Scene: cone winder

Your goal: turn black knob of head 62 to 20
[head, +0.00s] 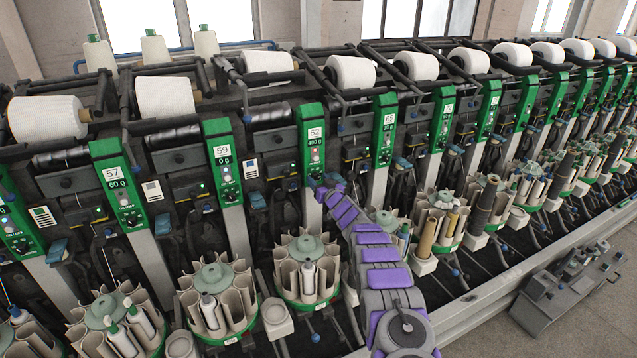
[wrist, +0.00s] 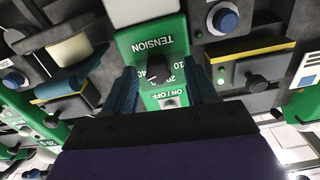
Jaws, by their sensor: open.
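Head 62 is a green panel (head: 313,152) with a "62" label and a lit readout above my gripper in the head view. My gripper (head: 326,187) is at the lower part of this panel and hides the knob there. In the wrist view the black knob (wrist: 158,69) sits on the green face under the upside-down word TENSION, with the numbers 40, 20 and 10 around it. My gripper (wrist: 163,88) is open, its blue fingers on either side of the knob with gaps. The knob's pointer is too small to read surely.
An ON/OFF control (wrist: 170,101) sits beside the knob, close between my fingers. Neighbouring heads 59 (head: 223,160) and 63 (head: 385,128) flank this one. Bobbin magazines (head: 305,270) stand below. A blue-capped knob (wrist: 224,19) and a yellow-edged box (wrist: 250,50) are at right in the wrist view.

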